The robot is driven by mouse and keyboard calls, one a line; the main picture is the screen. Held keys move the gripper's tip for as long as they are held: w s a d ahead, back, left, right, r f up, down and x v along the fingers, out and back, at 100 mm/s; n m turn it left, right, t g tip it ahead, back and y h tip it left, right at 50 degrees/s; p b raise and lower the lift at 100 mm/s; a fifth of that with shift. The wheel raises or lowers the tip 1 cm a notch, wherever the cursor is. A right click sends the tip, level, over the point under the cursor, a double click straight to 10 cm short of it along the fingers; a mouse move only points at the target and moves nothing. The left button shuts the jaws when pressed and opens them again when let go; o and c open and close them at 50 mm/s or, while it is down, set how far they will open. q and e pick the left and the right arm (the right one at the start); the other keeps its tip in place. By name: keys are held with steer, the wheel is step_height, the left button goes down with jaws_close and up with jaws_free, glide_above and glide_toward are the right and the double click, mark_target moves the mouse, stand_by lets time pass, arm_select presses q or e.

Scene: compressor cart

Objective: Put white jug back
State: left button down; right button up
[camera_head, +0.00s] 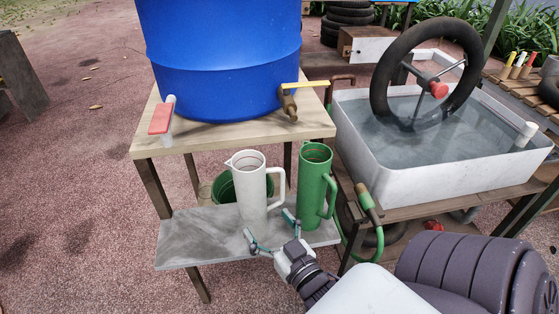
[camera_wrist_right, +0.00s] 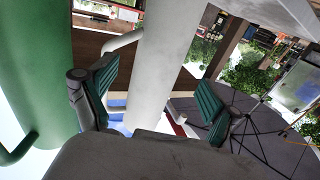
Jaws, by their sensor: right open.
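The white jug (camera_head: 251,192) stands upright on the grey lower shelf (camera_head: 190,245), its handle to the right. My right gripper (camera_head: 269,227) is open at the front of the jug, low down, with its fingers pointing toward it. In the right wrist view the white jug (camera_wrist_right: 168,65) shows between and beyond the two spread fingers of the gripper (camera_wrist_right: 155,88). I cannot tell whether either finger touches it. A green jug (camera_head: 313,190) stands close to the right of the white one; it fills the left of the wrist view (camera_wrist_right: 35,65). My left gripper is not in view.
A blue barrel (camera_head: 222,60) with a tap (camera_head: 288,100) stands on the wooden top (camera_head: 145,140) above the shelf. A green bucket (camera_head: 225,187) is behind the white jug. A green hose (camera_head: 368,205) hangs right, beside the water basin (camera_head: 450,178). The shelf's left end is bare.

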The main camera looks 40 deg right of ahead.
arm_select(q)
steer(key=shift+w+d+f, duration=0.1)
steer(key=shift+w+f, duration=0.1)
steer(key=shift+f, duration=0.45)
arm_select(e)
steer(key=s, duration=0.3)
steer(key=s+a, duration=0.1)
steer(key=s, duration=0.1)
steer(key=shift+s, duration=0.15)
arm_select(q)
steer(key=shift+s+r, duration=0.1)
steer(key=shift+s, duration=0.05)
